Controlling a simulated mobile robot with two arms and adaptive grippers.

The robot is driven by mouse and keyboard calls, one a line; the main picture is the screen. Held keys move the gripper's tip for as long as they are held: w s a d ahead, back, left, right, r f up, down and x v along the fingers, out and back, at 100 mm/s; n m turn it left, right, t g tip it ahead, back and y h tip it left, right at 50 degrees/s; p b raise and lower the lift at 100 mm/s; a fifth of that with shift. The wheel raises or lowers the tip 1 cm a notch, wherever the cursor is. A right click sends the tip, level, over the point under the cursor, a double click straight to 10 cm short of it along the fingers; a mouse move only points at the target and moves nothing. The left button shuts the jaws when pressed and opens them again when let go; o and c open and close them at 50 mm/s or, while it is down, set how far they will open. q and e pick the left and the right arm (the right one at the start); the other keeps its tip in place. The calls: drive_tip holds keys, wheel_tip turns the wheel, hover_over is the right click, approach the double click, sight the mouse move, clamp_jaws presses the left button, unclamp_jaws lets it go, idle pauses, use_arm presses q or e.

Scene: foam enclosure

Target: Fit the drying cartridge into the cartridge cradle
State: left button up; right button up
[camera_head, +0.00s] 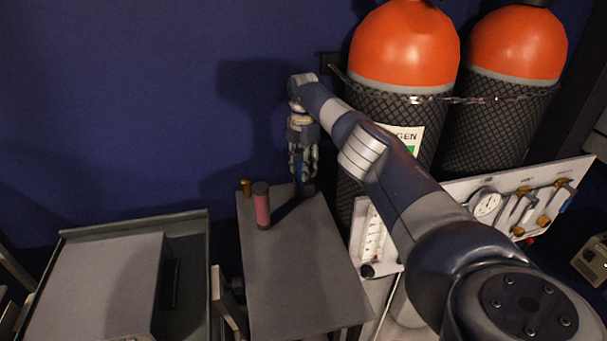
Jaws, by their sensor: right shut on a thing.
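A dark strip, part or shadow I cannot tell, runs from there toward the cylinder's foot. I cannot make out the cartridge cradle for certain. My left gripper is not in view.
Two orange-topped gas cylinders (405,45) and a white gauge panel (460,190) stand at the right. A grey cart (190,225) is at the left. The table's near part is clear.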

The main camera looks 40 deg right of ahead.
drive_tip(key=shift+f, duration=0.3)
drive_tip(key=o, duration=1.2)
drive_tip(key=shift+r, duration=3.9)
